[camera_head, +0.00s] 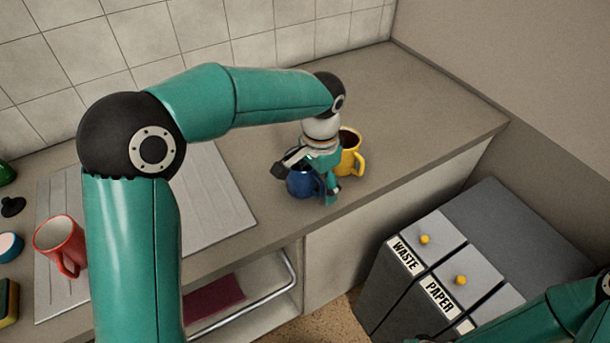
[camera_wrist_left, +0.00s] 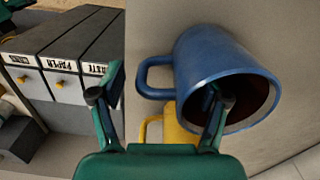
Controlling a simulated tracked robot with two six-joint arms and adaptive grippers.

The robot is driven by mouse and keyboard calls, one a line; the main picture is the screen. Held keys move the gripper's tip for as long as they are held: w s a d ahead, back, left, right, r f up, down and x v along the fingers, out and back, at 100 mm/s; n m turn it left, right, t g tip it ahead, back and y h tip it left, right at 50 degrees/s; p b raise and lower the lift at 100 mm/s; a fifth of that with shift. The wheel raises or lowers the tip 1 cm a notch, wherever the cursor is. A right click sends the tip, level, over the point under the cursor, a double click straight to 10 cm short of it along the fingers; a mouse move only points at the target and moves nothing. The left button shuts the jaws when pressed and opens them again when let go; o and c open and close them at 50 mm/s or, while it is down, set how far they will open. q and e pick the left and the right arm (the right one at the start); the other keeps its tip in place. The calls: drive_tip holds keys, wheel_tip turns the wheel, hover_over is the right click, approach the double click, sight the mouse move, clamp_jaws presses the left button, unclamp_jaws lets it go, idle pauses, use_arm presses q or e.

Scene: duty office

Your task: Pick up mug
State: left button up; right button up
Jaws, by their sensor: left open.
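A blue mug (camera_head: 302,184) stands on the counter near its front edge, partly hidden by my left gripper (camera_head: 310,180). In the left wrist view the blue mug (camera_wrist_left: 215,72) shows its open rim and its handle. My left gripper (camera_wrist_left: 163,96) is open around the handle side: one finger is beyond the handle, the other overlaps the mug's opening. I cannot tell whether either finger touches it. A yellow mug (camera_head: 350,158) with dark contents stands just behind; part of it shows in the left wrist view (camera_wrist_left: 176,128). A red mug (camera_head: 62,246) stands at the left.
The counter (camera_head: 425,110) is clear to the right of the mugs. A drainer (camera_head: 215,205) lies left of the blue mug. Grey bins (camera_head: 470,255) labelled WASTE and PAPER stand below at the right. Several small items sit at the far left.

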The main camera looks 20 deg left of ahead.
sight(317, 193)
use_arm(q)
drive_tip(key=shift+f, duration=1.6)
drive_tip(key=shift+c, duration=0.3)
clamp_jaws()
